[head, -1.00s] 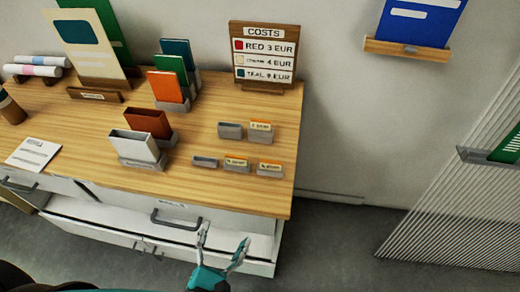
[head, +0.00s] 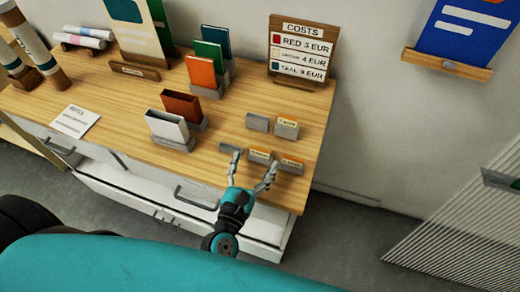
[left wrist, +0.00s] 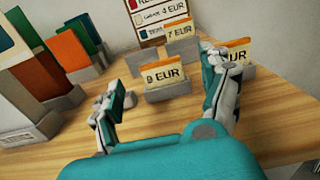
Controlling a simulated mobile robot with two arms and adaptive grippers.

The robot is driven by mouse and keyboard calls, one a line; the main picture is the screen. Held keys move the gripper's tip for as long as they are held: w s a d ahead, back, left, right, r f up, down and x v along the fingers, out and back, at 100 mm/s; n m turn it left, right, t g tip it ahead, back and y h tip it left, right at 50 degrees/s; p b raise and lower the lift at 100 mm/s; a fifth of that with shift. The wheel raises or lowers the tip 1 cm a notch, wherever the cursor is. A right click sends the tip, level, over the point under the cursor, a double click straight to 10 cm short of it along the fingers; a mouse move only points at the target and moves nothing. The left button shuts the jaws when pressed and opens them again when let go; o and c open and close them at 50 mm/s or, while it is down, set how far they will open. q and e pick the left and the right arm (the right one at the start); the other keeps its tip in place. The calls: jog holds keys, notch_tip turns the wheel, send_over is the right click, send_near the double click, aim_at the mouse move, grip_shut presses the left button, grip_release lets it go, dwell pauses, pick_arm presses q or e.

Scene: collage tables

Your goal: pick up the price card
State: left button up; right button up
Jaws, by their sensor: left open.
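Price cards with orange top bands stand in small grey holders at the table's front right. The middle front card (head: 260,154) reads "9 EUR" in the left wrist view (left wrist: 163,76). A second card (head: 291,162) stands right of it, also in the left wrist view (left wrist: 237,50). A "7 EUR" card (head: 287,122) stands behind, also in the left wrist view (left wrist: 178,30). My left gripper (head: 253,169) is open and empty at the front row. In the left wrist view its fingers (left wrist: 163,86) spread to either side of the "9 EUR" card. The right gripper is not in view.
Empty grey holders (head: 257,122) stand beside the cards. A costs sign (head: 302,50) stands at the back. White and brown bins (head: 166,126) and colored booklets (head: 200,73) stand to the left. The wooden tabletop (head: 120,105) has drawers beneath.

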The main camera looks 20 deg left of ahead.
aim_at(260, 152)
pick_arm(q)
jog(key=shift+w+r+p, duration=0.15)
jog(key=shift+w+p, duration=0.15)
jog(key=shift+w, duration=0.1)
jog(key=w+p, duration=0.1)
jog(key=w, duration=0.2)
jog(key=shift+w+p, duration=0.3)
jog(key=shift+w, duration=0.05)
jog(key=shift+w+f, duration=0.25)
jog(key=shift+w, duration=0.15)
jog(key=shift+s, duration=0.1)
jog(key=shift+c, duration=1.3)
jog(key=c, duration=0.6)
